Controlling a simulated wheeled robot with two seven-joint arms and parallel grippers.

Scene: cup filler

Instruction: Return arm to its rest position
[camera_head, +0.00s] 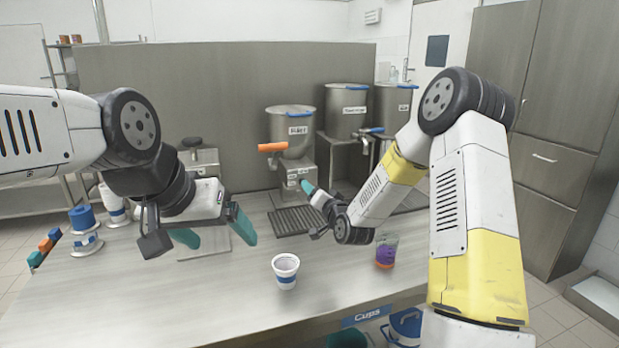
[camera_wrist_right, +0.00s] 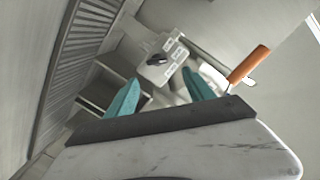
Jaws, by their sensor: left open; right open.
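My left gripper (camera_head: 214,230) hangs over the left part of the counter, its two teal fingertips apart and nothing between them. My right gripper (camera_head: 308,188) is in front of the first steel dispenser (camera_head: 290,128), near its lower body. In the right wrist view its teal fingers (camera_wrist_right: 161,92) are spread and empty, with the dispenser's labelled body and orange handle (camera_wrist_right: 249,66) beyond them. A white cup with a blue band (camera_head: 286,274) stands upright on the counter, apart from both grippers. A clear cup with purple contents (camera_head: 386,254) stands to its right, beside my right arm.
More steel dispensers (camera_head: 346,112) stand at the back right. A dark drip grate (camera_head: 300,220) lies under the first dispenser. Stacked cups (camera_head: 113,206) and a blue roll (camera_head: 82,217) stand at the left. The counter's front middle (camera_head: 220,300) is clear.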

